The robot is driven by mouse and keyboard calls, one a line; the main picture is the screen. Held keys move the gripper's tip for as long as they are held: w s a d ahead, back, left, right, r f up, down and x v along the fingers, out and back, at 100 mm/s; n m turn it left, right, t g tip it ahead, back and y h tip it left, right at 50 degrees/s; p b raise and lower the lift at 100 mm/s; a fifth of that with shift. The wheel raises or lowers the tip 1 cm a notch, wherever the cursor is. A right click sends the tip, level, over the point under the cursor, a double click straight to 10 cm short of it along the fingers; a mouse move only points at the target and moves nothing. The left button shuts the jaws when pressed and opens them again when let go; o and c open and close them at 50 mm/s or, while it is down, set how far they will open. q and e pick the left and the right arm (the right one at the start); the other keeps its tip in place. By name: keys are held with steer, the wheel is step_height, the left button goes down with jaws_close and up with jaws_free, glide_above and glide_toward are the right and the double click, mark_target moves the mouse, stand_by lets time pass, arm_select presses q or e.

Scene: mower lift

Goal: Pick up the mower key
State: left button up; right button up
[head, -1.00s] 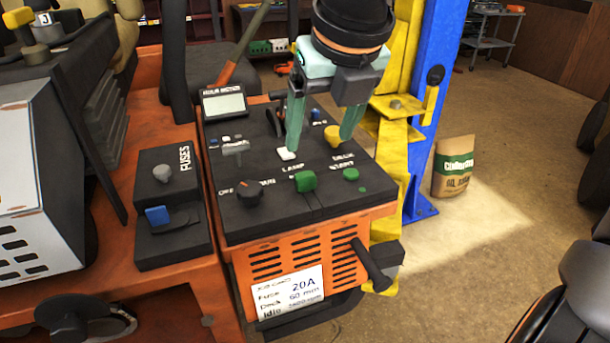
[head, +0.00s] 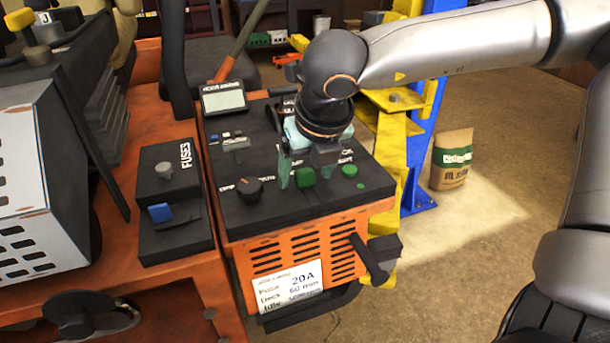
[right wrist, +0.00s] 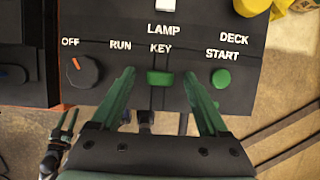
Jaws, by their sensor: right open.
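The mower key is a small green block (head: 305,177) on the black control panel (head: 262,212). In the right wrist view the key (right wrist: 160,78) sits just below the KEY label. My right gripper (head: 309,172) is open over the panel, its green fingers pointing at it. In the right wrist view its fingertips (right wrist: 159,74) stand on either side of the key, with a gap on both sides. I cannot tell how far the tips are above the panel.
Beside the key are a round green start button (right wrist: 221,78) and a black OFF/RUN knob (right wrist: 82,71). A white lamp switch (right wrist: 165,5) and yellow deck knob (right wrist: 251,5) lie beyond. A black lever (head: 368,257) juts from the orange front. A blue post stands at right.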

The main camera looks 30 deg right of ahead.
steer(key=shift+c, duration=0.3)
jaws_close()
stand_by(0.4)
